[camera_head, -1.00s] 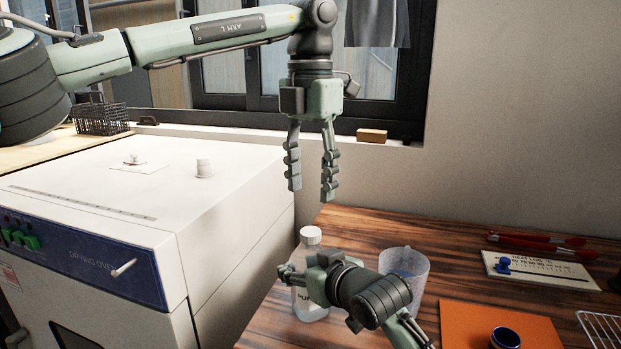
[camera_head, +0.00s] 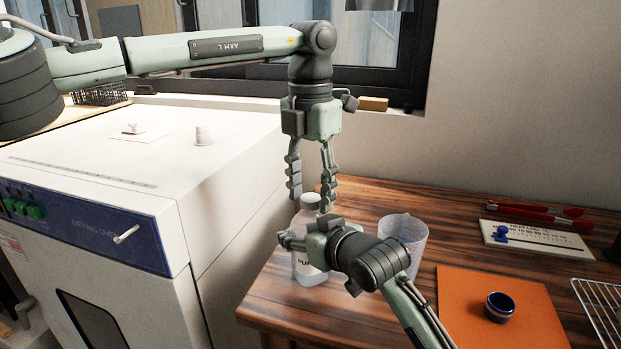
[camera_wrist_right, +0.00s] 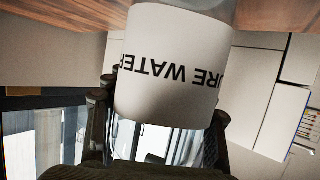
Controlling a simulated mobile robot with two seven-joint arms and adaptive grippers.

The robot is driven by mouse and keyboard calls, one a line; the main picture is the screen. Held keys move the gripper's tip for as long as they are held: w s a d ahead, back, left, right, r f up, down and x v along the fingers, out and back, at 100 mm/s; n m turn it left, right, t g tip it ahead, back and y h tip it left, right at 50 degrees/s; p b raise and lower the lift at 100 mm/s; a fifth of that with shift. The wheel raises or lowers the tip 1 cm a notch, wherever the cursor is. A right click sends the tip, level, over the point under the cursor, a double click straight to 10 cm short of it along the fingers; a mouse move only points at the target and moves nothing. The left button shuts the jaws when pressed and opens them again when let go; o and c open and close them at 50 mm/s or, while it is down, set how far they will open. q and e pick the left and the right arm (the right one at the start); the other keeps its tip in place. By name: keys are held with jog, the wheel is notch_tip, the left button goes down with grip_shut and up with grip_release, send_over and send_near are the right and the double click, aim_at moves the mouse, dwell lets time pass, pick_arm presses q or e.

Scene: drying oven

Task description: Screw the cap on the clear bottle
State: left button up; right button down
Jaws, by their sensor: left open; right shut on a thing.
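The clear bottle (camera_head: 308,267) stands upright near the table's left edge, with a pale cap (camera_head: 310,201) on its top. My right gripper (camera_head: 305,240) is shut on the bottle's body. In the right wrist view the bottle (camera_wrist_right: 172,80) shows upside down with a "PURE WATER" label, between the right gripper's fingers (camera_wrist_right: 160,125). My left gripper (camera_head: 311,203) points straight down and is open, its fingertips at cap height, one on each side of the cap in the picture. I cannot tell whether they touch it, nor how tightly the cap sits.
A clear beaker (camera_head: 405,240) stands right of the bottle, close to my right wrist. An orange mat (camera_head: 470,315) holds a small dark blue cup (camera_head: 499,307). Red tongs (camera_head: 540,212), a white board (camera_head: 535,240) and a wire rack (camera_head: 600,305) lie right. The drying oven (camera_head: 215,200) stands left.

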pick_arm(q)
grip_shut()
dwell(0.3)
jog(key=shift+o, duration=0.8)
grip_release()
jog(key=shift+r, duration=0.1)
notch_tip(320, 180, up, 12)
pick_arm(e)
jog(key=shift+c, duration=2.4)
grip_release()
